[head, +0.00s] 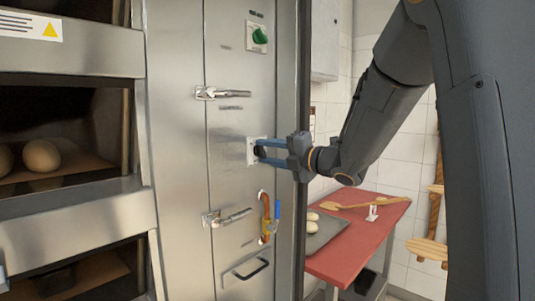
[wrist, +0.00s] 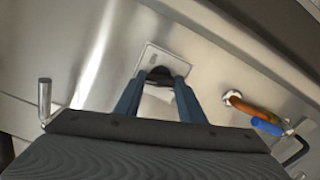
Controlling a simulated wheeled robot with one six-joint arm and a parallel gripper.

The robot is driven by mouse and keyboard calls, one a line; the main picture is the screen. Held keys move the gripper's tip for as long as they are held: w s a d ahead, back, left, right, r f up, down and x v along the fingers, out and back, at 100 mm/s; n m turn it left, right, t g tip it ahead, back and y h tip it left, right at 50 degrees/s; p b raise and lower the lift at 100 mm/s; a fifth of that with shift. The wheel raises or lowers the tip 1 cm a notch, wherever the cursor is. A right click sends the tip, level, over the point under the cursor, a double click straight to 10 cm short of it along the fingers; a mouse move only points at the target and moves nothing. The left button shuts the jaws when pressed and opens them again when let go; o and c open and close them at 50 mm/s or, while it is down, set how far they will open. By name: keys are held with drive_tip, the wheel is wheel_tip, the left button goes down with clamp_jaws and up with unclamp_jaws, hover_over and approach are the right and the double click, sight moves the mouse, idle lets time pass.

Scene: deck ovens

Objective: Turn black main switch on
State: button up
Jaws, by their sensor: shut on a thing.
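The black main switch (head: 259,152) is a small black knob on a pale square plate (head: 250,150) on the steel oven panel. It shows also in the wrist view, where the black knob (wrist: 160,74) sits at the plate (wrist: 157,58) between my fingertips. My gripper (head: 262,151) reaches in from the right with its blue fingers at the plate. My gripper (wrist: 160,82) is shut on the switch. The fingers hide part of the knob, and its marking cannot be read.
A green knob (head: 260,35) is higher on the panel. Metal latch handles (head: 222,93) (head: 228,217) stick out above and below the switch. A pipe with a blue lever (head: 277,210) is below. A red table (head: 345,235) with a tray stands at the right. Ovens with dough are left.

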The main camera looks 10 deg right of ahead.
drive_tip(key=m+p, duration=0.2)
drive_tip(key=m, duration=0.4)
drive_tip(key=m+p, duration=0.3)
drive_tip(key=m, duration=0.3)
drive_tip(key=shift+m, duration=0.3)
idle(0.4)
drive_tip(key=o, duration=1)
drive_tip(key=shift+o, duration=0.2)
drive_tip(key=b+v, duration=0.2)
drive_tip(key=v, duration=0.5)
drive_tip(key=shift+s+d+b, duration=0.2)
drive_tip(key=shift+s+b, duration=0.15)
drive_tip(key=shift+b, duration=0.05)
